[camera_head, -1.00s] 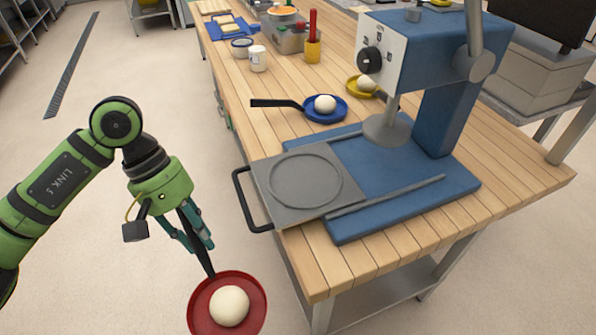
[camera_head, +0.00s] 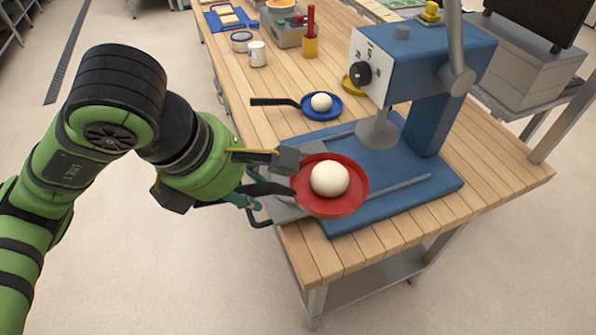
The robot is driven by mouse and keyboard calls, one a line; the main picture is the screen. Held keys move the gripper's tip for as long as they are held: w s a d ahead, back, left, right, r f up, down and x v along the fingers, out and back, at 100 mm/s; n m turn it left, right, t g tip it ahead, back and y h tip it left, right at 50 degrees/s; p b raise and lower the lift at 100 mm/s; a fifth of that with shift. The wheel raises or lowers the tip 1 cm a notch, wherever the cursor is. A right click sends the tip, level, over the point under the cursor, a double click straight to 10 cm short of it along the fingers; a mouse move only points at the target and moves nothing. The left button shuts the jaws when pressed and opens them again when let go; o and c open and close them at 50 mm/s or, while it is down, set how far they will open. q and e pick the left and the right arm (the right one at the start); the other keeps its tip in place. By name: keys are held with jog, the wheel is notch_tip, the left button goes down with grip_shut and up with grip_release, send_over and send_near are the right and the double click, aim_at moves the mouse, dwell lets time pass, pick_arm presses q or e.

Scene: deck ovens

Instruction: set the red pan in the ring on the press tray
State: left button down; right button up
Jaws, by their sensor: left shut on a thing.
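The red pan (camera_head: 353,201) with a white dough ball (camera_head: 329,179) in it is held over the press tray by its black handle. My left gripper (camera_head: 262,183) is shut on the handle. The pan looks raised above the grey press tray (camera_head: 288,213), though the exact gap cannot be told. The pan and my gripper cover most of the tray, and the ring on it is hidden. The tray sits at the left front of the blue press (camera_head: 425,120), whose round plate (camera_head: 377,134) is behind the pan. My right gripper is not in view.
A blue pan (camera_head: 335,112) with a dough ball stands behind the press tray, its black handle pointing left. A yellow dish (camera_head: 350,83) is partly hidden by the press. The wooden table's front right is clear.

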pick_arm(q)
jog(key=w+a+f+p, duration=0.1)
jog(key=w+f, duration=0.1)
jog(key=w, duration=0.1)
jog(key=w+a+f+p, duration=0.1)
jog(key=w+f, duration=0.1)
jog(key=w, duration=0.2)
jog(key=w+a+f+p, duration=0.1)
jog(key=w+f, duration=0.1)
jog(key=w, duration=0.2)
jog(key=shift+a+f, duration=0.1)
jog(key=shift+f, duration=0.25)
notch_tip(320, 180, down, 3)
jog(key=shift+f+p, duration=0.1)
jog(key=shift+p, duration=0.55)
jog(key=shift+f, duration=0.45)
jog(key=c, duration=1)
grip_release()
jog(key=b+v, duration=0.2)
jog(key=v, duration=1)
